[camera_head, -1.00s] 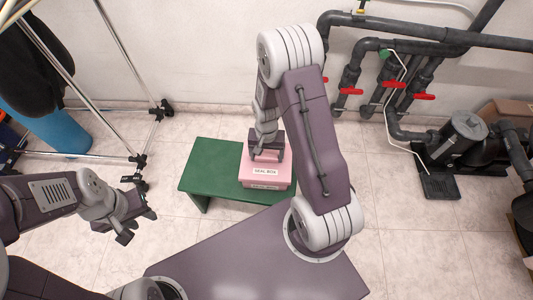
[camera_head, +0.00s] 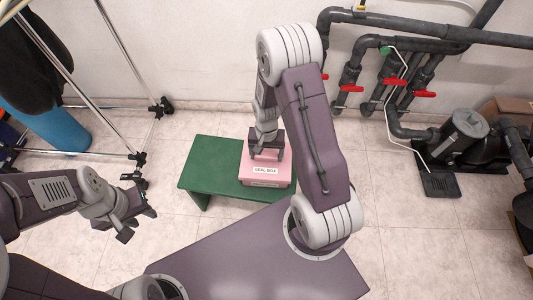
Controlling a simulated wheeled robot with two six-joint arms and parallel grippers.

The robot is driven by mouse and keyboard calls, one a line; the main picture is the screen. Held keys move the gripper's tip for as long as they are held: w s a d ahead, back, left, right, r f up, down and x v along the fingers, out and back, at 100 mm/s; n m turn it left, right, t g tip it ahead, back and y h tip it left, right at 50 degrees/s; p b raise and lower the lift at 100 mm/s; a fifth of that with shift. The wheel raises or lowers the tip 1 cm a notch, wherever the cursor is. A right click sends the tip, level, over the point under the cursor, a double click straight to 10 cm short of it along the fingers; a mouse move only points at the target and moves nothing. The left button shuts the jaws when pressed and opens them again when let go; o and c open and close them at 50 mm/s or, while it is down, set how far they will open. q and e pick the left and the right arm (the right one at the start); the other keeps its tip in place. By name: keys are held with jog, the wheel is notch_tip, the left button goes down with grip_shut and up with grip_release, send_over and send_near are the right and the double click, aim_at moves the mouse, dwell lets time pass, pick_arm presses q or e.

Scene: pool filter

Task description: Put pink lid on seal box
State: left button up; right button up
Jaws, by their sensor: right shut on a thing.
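The pink seal box (camera_head: 264,184) stands on the right part of a green bench. The pink lid (camera_head: 266,172), labelled "SEAL BOX", lies over the top of the box. My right gripper (camera_head: 267,158) points down from above and is shut on the lid near its middle; its fingers hide the part that they grip. I cannot tell whether the lid is fully seated. My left gripper (camera_head: 137,222) hangs empty at the left, apart from the bench, with its fingers spread.
The green bench (camera_head: 207,170) is clear left of the box. A metal rack (camera_head: 100,158) with wheels stands at the left. Grey pipes with red valves (camera_head: 424,95) and a pump (camera_head: 462,135) stand at the right. The tiled floor between is free.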

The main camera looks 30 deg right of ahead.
aim_at(266, 155)
jog(key=shift+f, duration=0.4)
dwell(0.3)
jog(key=o, duration=1.7)
jog(key=shift+r, duration=0.1)
notch_tip(266, 155, up, 8)
jog(key=p, duration=0.4)
jog(key=shift+r+p, duration=0.3)
jog(key=shift+r, duration=0.15)
